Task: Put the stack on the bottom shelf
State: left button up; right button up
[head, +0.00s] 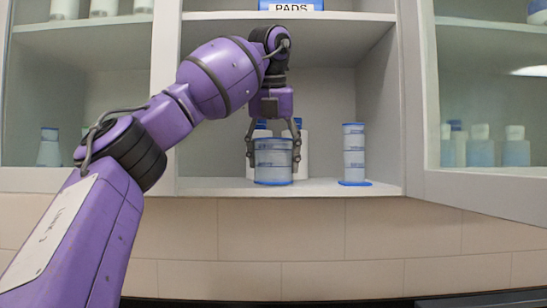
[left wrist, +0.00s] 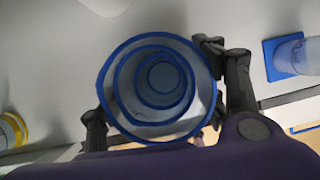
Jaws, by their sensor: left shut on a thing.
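My left gripper (head: 273,147) is shut around a wide, pale-blue, clear stack (head: 273,165) with blue rims, one finger on each side. In the left wrist view the stack (left wrist: 117,105) shows from above as blue-rimmed rings inside one another, upright between the fingers. It is at the level of the bottom shelf (head: 215,187) of the open cabinet; I cannot tell whether its base bears fully on the board. My right gripper is not in view.
A slim banded column (head: 354,155) on a blue base stands right of the held stack, with a gap between. White bottles (head: 301,152) stand close behind the stack. A PADS label (head: 291,6) marks the shelf above. An open glass door (head: 480,110) is at the right.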

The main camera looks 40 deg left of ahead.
pick_arm(q)
jog(key=o, duration=1.1)
jog(key=shift+f, duration=0.1)
jog(key=v, duration=1.2)
jog(key=shift+a, duration=0.1)
